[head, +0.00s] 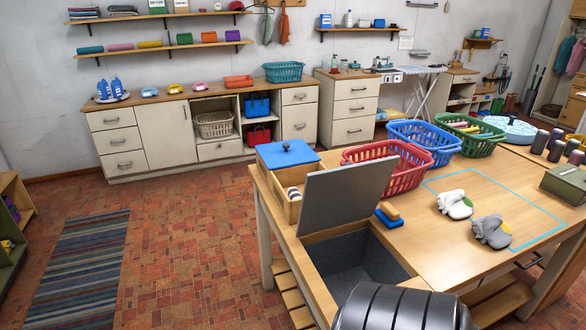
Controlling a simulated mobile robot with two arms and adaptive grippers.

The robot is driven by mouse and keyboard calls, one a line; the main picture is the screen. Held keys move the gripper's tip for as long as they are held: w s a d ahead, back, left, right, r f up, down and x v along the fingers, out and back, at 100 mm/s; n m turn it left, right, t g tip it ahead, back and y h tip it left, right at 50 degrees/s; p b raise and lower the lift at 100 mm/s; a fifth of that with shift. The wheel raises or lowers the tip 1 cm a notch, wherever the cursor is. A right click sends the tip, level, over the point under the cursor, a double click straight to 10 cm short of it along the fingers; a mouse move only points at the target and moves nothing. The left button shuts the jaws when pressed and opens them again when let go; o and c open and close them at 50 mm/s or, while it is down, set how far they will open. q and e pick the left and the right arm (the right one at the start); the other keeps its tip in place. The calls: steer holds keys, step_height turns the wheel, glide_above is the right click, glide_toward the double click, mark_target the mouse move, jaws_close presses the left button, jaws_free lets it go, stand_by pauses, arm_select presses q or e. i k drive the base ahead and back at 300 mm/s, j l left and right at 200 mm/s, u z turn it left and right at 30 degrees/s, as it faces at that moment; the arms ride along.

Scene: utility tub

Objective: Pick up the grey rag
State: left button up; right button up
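The two are close together, partly within a blue outline (541,237) on the tabletop. Neither of my grippers shows in the head view.
Left of the rags is an open grey-lined tub (345,262) with a raised lid (345,195). A brush (389,214) lies beside it. Red (385,168), blue (425,140) and green (470,133) baskets stand behind. A green box (566,184) and dark canisters (540,141) stand right.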

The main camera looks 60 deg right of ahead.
mark_target(492, 230)
steer(key=i+j+z, duration=0.2)
steer(key=i, duration=0.25)
steer(key=i+j+z, duration=0.1)
steer(key=i+z, duration=0.15)
steer(key=i, duration=0.15)
steer(key=i+l+z, duration=0.1)
steer(key=i+z, duration=0.2)
steer(key=z, duration=0.2)
steer(key=i+z, duration=0.25)
steer(key=z, duration=0.25)
steer(key=i+j+z, duration=0.1)
steer(key=i+z, duration=0.2)
steer(key=z, duration=0.15)
steer(key=i+j+z, duration=0.25)
steer(key=z, duration=0.25)
steer(key=i+z, duration=0.25)
steer(key=z, duration=0.25)
steer(key=i+z, duration=0.2)
steer(key=z, duration=0.3)
steer(key=i+j+z, duration=0.2)
steer(key=z, duration=0.25)
steer(key=i+j+z, duration=0.15)
steer(key=z, duration=0.35)
steer(key=j, duration=0.1)
